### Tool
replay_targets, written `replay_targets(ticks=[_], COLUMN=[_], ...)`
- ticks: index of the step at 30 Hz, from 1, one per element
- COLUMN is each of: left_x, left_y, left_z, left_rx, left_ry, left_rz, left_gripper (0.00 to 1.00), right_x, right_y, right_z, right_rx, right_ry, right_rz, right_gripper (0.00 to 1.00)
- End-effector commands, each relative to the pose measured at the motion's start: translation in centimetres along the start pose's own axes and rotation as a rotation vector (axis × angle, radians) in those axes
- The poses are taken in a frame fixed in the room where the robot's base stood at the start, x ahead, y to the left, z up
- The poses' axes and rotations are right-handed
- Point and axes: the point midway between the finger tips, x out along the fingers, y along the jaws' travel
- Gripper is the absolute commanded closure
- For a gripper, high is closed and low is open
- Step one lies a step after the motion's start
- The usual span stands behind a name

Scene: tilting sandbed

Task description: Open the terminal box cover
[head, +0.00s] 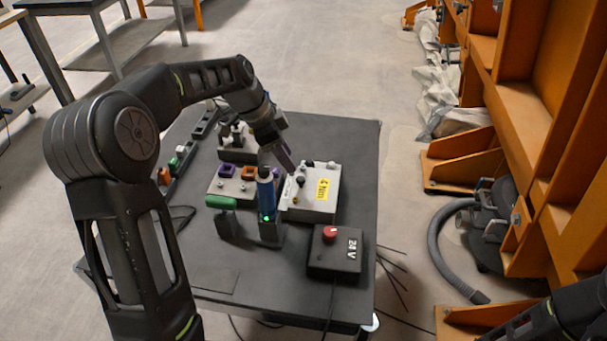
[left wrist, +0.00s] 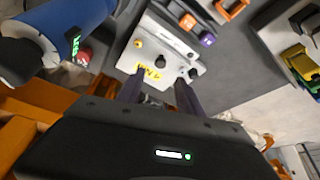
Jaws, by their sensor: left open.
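The terminal box (head: 322,207) is a light grey box with a yellow torque label on the table, right of the table's middle. Its cover (head: 316,178) lies flat on top and carries dark knobs and a small brass-coloured one. My left gripper (head: 287,166) is over the box's back left part, fingers pointing down. In the left wrist view the cover (left wrist: 172,47) shows beyond the fingers, and the left gripper (left wrist: 158,90) is open with nothing between its fingers. Whether a finger touches a knob I cannot tell. My right gripper is not in view.
A blue electric screwdriver (head: 266,195) stands upright close left of the box, beside a green-handled tool (head: 221,203). A black 24 V box (head: 335,252) with a red knob is in front. Behind left is a block with purple and orange connectors (head: 226,188). The table's right strip is clear.

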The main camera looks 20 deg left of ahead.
Motion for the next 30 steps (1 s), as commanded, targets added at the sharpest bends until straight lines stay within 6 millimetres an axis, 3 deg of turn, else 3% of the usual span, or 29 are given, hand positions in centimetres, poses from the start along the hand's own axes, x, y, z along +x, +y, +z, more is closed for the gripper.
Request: replay_targets(ticks=[8, 21, 30], left_x=[0.5, 6.4, 7.9], left_y=[0.0, 0.1, 0.0], left_z=[0.0, 0.0, 0.0], left_rx=[0.000, 0.001, 0.001], left_ry=[0.000, -0.002, 0.000], left_rz=[0.000, 0.001, -0.003], left_gripper=[0.57, 0.57, 0.57], right_x=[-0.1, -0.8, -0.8], right_y=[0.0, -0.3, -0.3], right_z=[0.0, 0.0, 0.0], right_rx=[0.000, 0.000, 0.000], right_ry=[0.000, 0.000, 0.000], right_rz=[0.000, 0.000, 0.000], right_gripper=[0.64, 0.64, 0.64])
